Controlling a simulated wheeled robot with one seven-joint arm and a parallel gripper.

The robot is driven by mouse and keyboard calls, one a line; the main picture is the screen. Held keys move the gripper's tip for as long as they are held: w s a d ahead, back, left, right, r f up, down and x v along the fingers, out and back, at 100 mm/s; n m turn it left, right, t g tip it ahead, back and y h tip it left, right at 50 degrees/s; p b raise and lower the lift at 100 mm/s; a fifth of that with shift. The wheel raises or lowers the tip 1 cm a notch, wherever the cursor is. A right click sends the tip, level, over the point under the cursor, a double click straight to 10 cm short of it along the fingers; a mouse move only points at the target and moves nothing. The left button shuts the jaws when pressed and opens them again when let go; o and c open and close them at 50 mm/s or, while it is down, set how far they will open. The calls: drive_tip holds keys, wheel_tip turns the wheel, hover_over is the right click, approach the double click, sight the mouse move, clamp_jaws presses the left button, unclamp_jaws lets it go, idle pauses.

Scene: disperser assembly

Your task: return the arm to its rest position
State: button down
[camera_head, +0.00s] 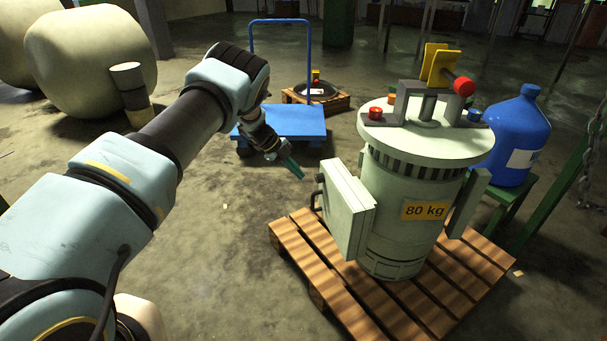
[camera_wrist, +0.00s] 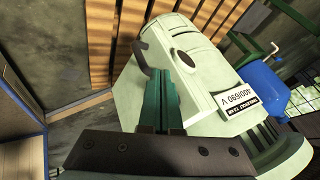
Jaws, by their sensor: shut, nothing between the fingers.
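My gripper (camera_head: 292,167) is at the end of my outstretched arm, left of the machine and apart from it in the head view. Its green fingers (camera_wrist: 161,103) are together and empty in the wrist view. The disperser (camera_head: 400,230) is a pale green drum marked 80 kg, upright on a wooden pallet (camera_head: 290,237). A box with a dark handle (camera_head: 346,210) sticks out of its left side, facing my gripper.
A blue cart (camera_head: 283,122) stands behind my gripper. Behind it a dark disc (camera_head: 316,90) lies on a small pallet. A blue jug (camera_head: 515,140) sits on a green stand at the right. Large round tanks (camera_head: 85,60) stand at the back left. Floor left of the pallet is clear.

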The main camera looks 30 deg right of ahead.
drive_tip(key=w+v, duration=0.1)
drive_tip(key=v, duration=0.7)
drive_tip(key=shift+d, duration=0.35)
